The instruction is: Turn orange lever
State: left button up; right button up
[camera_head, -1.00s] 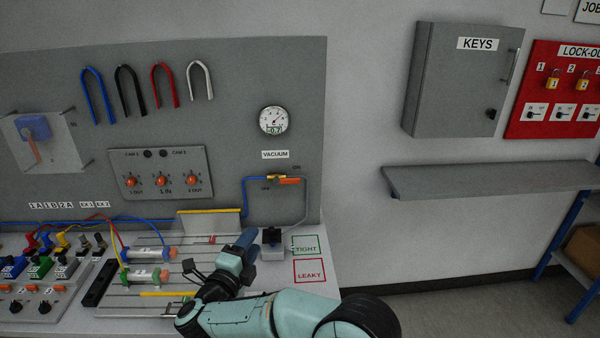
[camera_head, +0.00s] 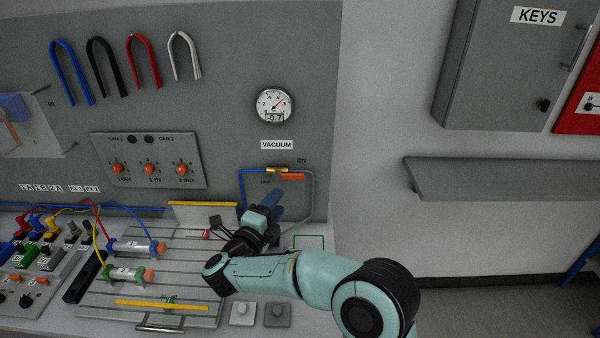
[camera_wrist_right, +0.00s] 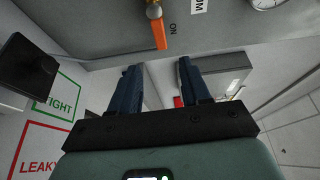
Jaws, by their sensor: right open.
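The orange lever (camera_head: 291,177) sits on a brass valve under the VACUUM label on the grey panel. It points right, below the ON label, and lies roughly level. In the right wrist view, the orange lever (camera_wrist_right: 159,32) shows beyond the fingertips, near the top. My right gripper (camera_head: 272,198) is just below the lever in the head view, its dark blue fingers pointing up at the panel. In the right wrist view, my right gripper (camera_wrist_right: 157,72) has its fingers apart with nothing between them. I see no contact with the lever. My left gripper is out of view.
A round gauge (camera_head: 273,105) hangs above the valve. Blue and grey tubes run down from it. A bench plate (camera_head: 190,262) with cylinders and a yellow bar lies below. A grey shelf (camera_head: 500,180) juts out at right. A dark block (camera_wrist_right: 25,70) stands left of my fingers.

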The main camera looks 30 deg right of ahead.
aim_at(296, 177)
jog(key=p+x, duration=0.3)
jog(key=x, duration=0.8)
jog(key=shift+w+d+r+p, duration=0.2)
jog(key=shift+w+d+p, duration=0.05)
jog(key=shift+d+p, duration=0.05)
jog(key=shift+w+d+f, duration=0.15)
jog(key=shift+w+d, duration=0.1)
jog(key=shift+d, duration=0.15)
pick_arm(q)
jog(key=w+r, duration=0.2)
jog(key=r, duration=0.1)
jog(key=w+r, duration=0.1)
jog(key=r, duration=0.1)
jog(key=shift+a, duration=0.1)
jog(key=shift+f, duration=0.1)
pick_arm(e)
grip_shut()
